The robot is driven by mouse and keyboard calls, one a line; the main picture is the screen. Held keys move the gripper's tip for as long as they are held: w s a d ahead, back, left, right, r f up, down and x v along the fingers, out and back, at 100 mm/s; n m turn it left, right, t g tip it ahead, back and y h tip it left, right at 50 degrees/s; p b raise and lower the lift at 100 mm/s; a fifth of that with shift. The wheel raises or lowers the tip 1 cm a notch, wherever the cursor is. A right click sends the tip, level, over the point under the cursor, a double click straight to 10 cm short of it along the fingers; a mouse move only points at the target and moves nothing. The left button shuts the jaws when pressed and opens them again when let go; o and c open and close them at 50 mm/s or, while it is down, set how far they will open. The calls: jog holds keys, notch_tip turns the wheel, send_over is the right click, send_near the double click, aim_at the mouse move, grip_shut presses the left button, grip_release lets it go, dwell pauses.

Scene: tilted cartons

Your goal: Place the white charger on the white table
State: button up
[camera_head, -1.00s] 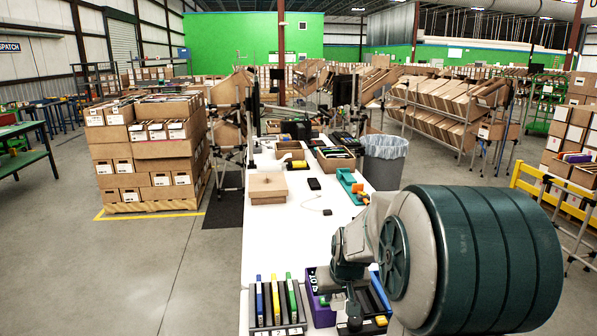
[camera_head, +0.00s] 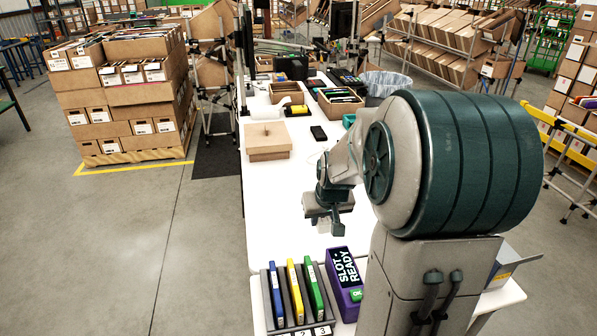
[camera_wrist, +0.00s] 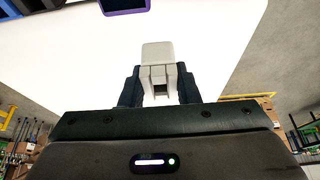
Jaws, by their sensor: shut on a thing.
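The white charger (camera_wrist: 157,54) is a pale, blocky piece between the fingers of my gripper (camera_wrist: 158,86) in the wrist view. My gripper is shut on it, and its far end sticks out past the fingertips. In the head view my gripper (camera_head: 325,222) hangs fingers down over the white table (camera_head: 285,205), beyond the slot rack. The charger is hard to make out there. The white table also shows in the wrist view (camera_wrist: 215,50), behind the charger. I cannot tell the exact gap between charger and table.
A rack (camera_head: 297,300) with blue, yellow and green slabs and a purple "SLOT READY" box (camera_head: 345,285) stand at the near end. A brown carton (camera_head: 268,148) and a black item (camera_head: 318,133) lie farther back. Bare white tabletop lies left of my gripper.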

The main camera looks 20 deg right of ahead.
jog(key=w+f, duration=0.2)
jog(key=w, duration=0.1)
jog(key=w+a+f, duration=0.1)
jog(key=w+f, duration=0.1)
jog(key=w, duration=0.2)
jog(key=w+a+f, duration=0.1)
jog(key=w+f, duration=0.2)
jog(key=w, duration=0.1)
jog(key=shift+a, duration=0.25)
jog(key=shift+f, duration=1.95)
jog(key=shift+f+b, duration=0.25)
jog(key=shift+b, duration=0.05)
jog(key=o, duration=1)
jog(key=shift+r, duration=0.1)
jog(key=shift+r, duration=0.1)
